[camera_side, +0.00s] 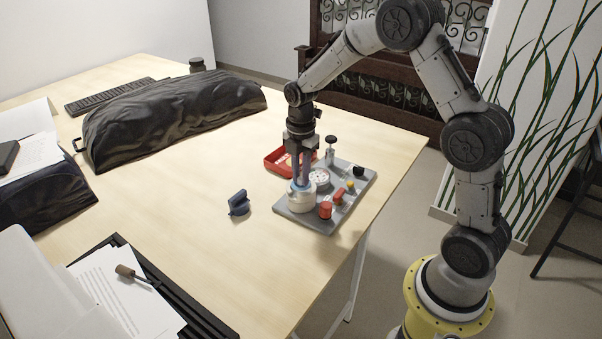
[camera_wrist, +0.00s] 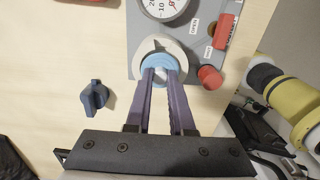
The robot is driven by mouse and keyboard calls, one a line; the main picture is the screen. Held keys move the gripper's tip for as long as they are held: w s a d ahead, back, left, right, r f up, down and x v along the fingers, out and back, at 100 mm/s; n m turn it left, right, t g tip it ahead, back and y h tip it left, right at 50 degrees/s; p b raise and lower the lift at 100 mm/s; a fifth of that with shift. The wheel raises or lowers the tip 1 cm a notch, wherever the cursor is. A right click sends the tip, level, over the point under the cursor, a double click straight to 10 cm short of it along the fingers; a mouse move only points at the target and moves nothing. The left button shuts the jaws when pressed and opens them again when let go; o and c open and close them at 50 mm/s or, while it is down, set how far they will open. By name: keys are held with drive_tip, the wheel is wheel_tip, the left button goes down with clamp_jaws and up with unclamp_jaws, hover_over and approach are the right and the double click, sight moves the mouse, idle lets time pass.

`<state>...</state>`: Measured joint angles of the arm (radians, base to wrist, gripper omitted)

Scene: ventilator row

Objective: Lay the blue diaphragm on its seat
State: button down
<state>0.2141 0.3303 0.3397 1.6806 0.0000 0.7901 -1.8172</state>
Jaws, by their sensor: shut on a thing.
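The blue diaphragm (camera_wrist: 158,62) is a light blue disc at my fingertips. My gripper (camera_wrist: 161,80) is shut on it, right over the round white seat (camera_wrist: 178,44) on the grey panel. In the side view my gripper (camera_side: 300,183) points straight down at the white seat (camera_side: 301,202). The blue of the diaphragm shows there at the top of the seat. I cannot tell whether the diaphragm touches the seat or is just above it. The fingers hide part of the diaphragm.
The grey panel (camera_side: 329,226) carries a gauge (camera_side: 319,177), a red knob (camera_side: 325,210), a red lever (camera_side: 338,196) and a post (camera_side: 331,146). A red tray (camera_side: 274,163) stands behind. A dark blue knob-like part (camera_side: 238,203) lies on the table to the left, with clear table around it.

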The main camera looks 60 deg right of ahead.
sight(300, 178)
drive_tip(key=shift+f, duration=1.35)
idle(0.5)
drive_tip(key=c, duration=0.7)
unclamp_jaws()
drive_tip(key=shift+r, duration=0.15)
drive_tip(key=shift+r, duration=3.4)
